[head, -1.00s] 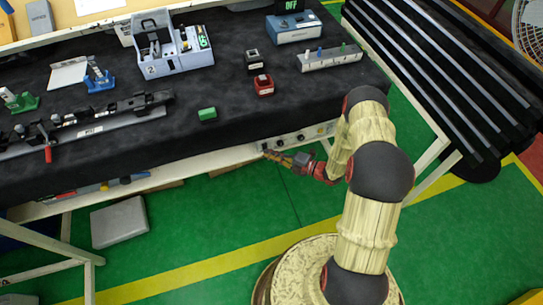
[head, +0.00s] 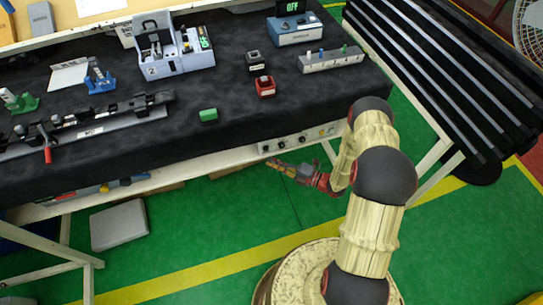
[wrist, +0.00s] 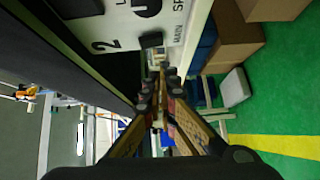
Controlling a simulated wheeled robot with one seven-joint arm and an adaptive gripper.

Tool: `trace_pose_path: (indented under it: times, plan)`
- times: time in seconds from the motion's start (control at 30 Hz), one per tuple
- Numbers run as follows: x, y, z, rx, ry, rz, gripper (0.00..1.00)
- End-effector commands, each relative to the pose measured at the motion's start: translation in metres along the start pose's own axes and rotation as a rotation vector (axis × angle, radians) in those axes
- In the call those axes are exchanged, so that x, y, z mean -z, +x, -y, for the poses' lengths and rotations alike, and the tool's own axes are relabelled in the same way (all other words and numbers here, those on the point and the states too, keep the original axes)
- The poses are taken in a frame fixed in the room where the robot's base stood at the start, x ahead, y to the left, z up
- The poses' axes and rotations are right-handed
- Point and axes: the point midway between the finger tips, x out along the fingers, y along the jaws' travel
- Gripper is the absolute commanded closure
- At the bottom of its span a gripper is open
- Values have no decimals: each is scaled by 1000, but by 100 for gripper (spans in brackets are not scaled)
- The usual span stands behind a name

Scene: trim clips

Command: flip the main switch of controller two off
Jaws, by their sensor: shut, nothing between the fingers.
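A pale control panel (head: 294,141) with several dark knobs or switches hangs under the front edge of the bench. In the wrist view a pale panel (wrist: 112,38) fills the top, marked "2", "MAIN" and a cut-off "SP". A black switch (wrist: 151,40) sits on it beside the "MAIN" lettering; I cannot tell which way it is set. My gripper (head: 270,162) is just below the left end of the panel in the head view. In the wrist view my gripper (wrist: 162,68) is shut and empty, its tips close to the switch, with a small apparent gap.
The black-covered bench top (head: 225,95) above carries a grey-blue device (head: 175,57) marked "2", a green block (head: 208,115) and a red box (head: 265,86). Black rails (head: 440,80) stand at the right. A grey box (head: 119,224) lies on the open green floor.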

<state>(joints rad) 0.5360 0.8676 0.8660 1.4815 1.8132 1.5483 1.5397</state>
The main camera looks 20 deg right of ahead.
Motion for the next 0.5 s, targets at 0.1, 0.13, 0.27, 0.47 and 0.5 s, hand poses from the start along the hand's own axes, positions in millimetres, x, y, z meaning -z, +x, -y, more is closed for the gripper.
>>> trace_pose_path:
  times: [0.1, 0.13, 0.27, 0.47, 0.5]
  plan:
    - [2, -24, 3, 1, 3, 6, 100]
    - [2, -30, 4, 1, 3, 5, 100]
    - [2, -55, 8, 1, 3, 5, 100]
    - [2, -85, 13, 2, 1, 2, 100]
    - [1, -90, 14, 2, 1, 3, 100]
